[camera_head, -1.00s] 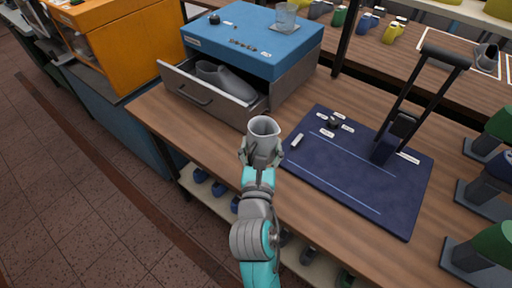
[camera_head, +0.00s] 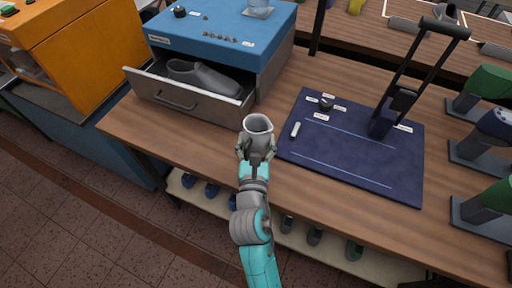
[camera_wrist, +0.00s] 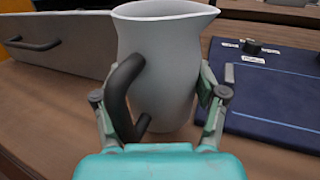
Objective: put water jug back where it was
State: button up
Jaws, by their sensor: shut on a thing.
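The water jug (camera_head: 258,126) is light grey, upright and open at the top, and it also shows in the wrist view (camera_wrist: 170,60). Its dark handle (camera_wrist: 122,98) points back toward my wrist. My gripper (camera_head: 257,156) is shut around the jug's body, one finger on each side. In the wrist view my gripper (camera_wrist: 162,105) has the jug in front of the wooden worktop. The jug's base is mostly hidden, so I cannot tell whether it touches the wood.
An open drawer (camera_head: 185,95) holding a grey shoe last (camera_head: 203,77) stands left of the jug, under a blue-topped box (camera_head: 225,35). A dark blue mat (camera_head: 352,160) with a black upright frame lies to the right.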

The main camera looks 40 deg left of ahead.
aim_at(256, 150)
jog(key=shift+f, duration=1.75)
jog(key=shift+f, duration=0.1)
jog(key=o, duration=1.3)
jog(key=shift+o, duration=0.2)
jog(key=shift+s, duration=0.15)
jog(key=v, duration=1.1)
jog(key=shift+s+d, duration=0.25)
jog(key=shift+d, duration=0.1)
